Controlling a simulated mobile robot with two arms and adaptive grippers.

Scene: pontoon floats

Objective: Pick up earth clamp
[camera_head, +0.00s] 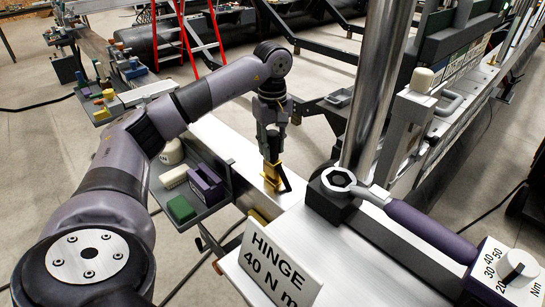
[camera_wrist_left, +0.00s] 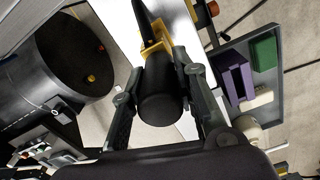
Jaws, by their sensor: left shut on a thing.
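The earth clamp (camera_head: 271,177) has a yellow brass-coloured jaw and stands upright on or just above the pale metal beam, near its left edge; I cannot tell whether it touches. In the left wrist view its thick black handle (camera_wrist_left: 159,107) lies between my fingers, with the yellow part beyond it. My left gripper (camera_head: 271,150) points down over the clamp in the head view. Its fingers, also seen in the left wrist view (camera_wrist_left: 162,88), are shut on the clamp's handle. My right gripper is in neither view.
A torque wrench (camera_head: 425,228) lies at right behind a sign (camera_head: 270,266) reading "HINGE 40 N m". A grey side tray (camera_head: 217,200) holds purple, green and cream blocks. A bright metal post (camera_head: 376,85) rises right of my left gripper. A red ladder (camera_head: 187,35) stands behind.

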